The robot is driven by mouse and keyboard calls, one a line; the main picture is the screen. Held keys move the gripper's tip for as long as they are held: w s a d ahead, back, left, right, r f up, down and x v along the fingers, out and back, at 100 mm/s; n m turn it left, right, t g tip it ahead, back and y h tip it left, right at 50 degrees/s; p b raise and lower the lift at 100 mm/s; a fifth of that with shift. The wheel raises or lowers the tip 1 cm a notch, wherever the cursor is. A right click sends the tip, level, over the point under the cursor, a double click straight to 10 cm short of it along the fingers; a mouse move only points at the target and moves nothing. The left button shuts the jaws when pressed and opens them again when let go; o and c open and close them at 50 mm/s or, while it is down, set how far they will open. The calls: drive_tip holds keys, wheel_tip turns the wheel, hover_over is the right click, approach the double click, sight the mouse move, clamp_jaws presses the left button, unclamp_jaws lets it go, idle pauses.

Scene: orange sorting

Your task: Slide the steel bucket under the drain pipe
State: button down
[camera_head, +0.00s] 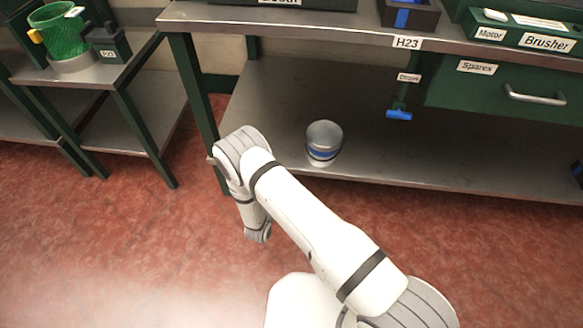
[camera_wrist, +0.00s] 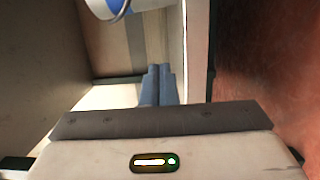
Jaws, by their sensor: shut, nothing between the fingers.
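The steel bucket (camera_head: 323,140), grey with a blue band, stands on the lower shelf of the workbench, near its front left part. It also shows in the wrist view (camera_wrist: 103,9), cut off by the top edge, with part of a handle. The drain pipe (camera_head: 402,96) is green with a blue end and hangs under the bench top, to the right of and behind the bucket. The bucket is not under it. My gripper (camera_wrist: 158,68) is shut and empty, with its fingers together and apart from the bucket. In the head view the fingers cannot be made out.
The lower shelf (camera_head: 455,165) is bare between the bucket and the area below the pipe. A green drawer unit (camera_head: 500,88) hangs right of the pipe. A bench leg (camera_head: 197,95) stands left of the bucket. A side table (camera_head: 125,75) is at the left. The red floor is clear.

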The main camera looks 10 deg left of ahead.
sight(291, 162)
drive_tip(key=b+x, duration=0.2)
drive_tip(key=x, duration=0.7)
drive_tip(key=shift+d+f+b, duration=0.15)
drive_tip(key=shift+d+b, duration=0.05)
drive_tip(key=shift+b, duration=0.2)
drive_tip(key=d, duration=0.2)
drive_tip(key=shift+w+d+b, duration=0.15)
drive_tip(key=shift+d+b, duration=0.1)
drive_tip(key=shift+b, duration=0.05)
drive_tip(key=shift+d, duration=0.75)
